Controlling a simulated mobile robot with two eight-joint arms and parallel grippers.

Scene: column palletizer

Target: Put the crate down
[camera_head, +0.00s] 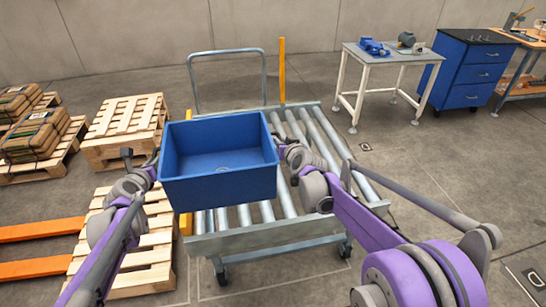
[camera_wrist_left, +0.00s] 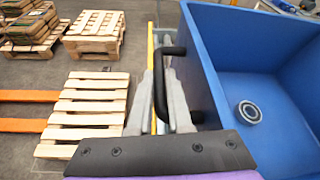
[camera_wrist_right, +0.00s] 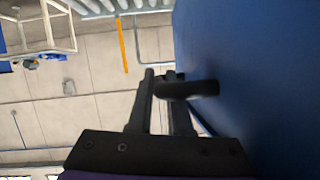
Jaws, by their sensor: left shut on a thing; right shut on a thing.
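The blue crate (camera_head: 222,192) hangs between my two grippers, upright and roughly level, in front of and above the roller cart in the head view. A small round metal ring (camera_wrist_left: 250,111) lies on its floor, and the crate's inside also shows in the left wrist view. My left gripper (camera_wrist_left: 168,105) is shut on the black handle (camera_wrist_left: 160,80) on the crate's left side. My right gripper (camera_wrist_right: 165,92) is shut on the black handle (camera_wrist_right: 195,89) on the crate's right side. The crate hides part of the rollers, so the gap below it is hard to judge.
The roller cart (camera_head: 290,237) has bare rollers around the crate. Empty wooden pallets (camera_head: 125,125) stand to the left, with orange forks (camera_head: 35,270) beside the nearer one. A white table (camera_head: 390,57) and blue drawer cabinet (camera_head: 470,70) stand at the back right.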

